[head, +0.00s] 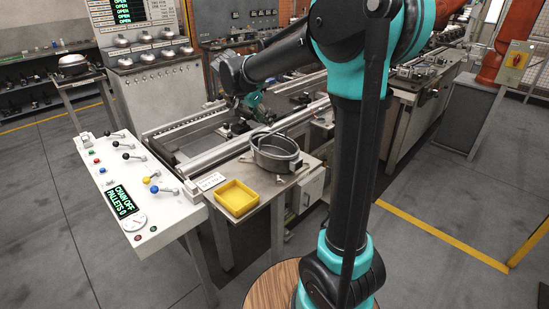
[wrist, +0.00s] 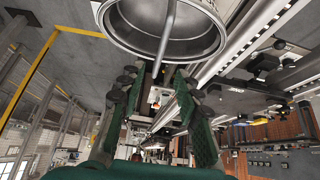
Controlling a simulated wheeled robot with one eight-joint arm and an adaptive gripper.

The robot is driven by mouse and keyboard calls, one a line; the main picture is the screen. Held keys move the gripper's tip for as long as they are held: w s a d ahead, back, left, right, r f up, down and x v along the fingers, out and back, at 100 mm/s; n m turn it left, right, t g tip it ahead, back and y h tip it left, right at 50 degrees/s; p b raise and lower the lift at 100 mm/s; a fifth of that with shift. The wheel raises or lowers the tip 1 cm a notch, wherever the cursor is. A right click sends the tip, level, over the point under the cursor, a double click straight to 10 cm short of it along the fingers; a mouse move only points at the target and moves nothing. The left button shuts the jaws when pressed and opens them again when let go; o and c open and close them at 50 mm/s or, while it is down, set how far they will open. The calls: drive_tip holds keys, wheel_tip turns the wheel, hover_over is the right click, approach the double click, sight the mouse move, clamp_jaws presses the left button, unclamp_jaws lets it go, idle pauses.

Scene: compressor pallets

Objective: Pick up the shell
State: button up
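The shell (head: 275,157) is a round, open grey metal pot with a thin hoop handle over its rim. It stands upright on the metal side table in the head view. The shell (wrist: 120,25) also fills the top of the wrist view, with its handle (wrist: 168,30) running down toward the space between my fingers. My gripper (head: 243,122) is behind and left of the shell in the head view. In the wrist view my gripper (wrist: 157,80) is open, its two green pads wide apart. I cannot tell whether the handle end lies between the fingertips.
A yellow bin (head: 237,198) and a small label (head: 210,181) share the side table (head: 264,190) with the shell. A conveyor with rails (head: 230,149) runs behind. A control panel (head: 135,190) with levers stands at left. Domed metal parts (head: 144,38) sit on a rack behind.

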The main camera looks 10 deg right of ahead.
sight(274, 133)
drive_tip(key=x, duration=0.9)
drive_tip(key=shift+f, duration=0.2)
drive_tip(key=shift+c, duration=0.3)
clamp_jaws()
drive_tip(key=shift+r, duration=0.1)
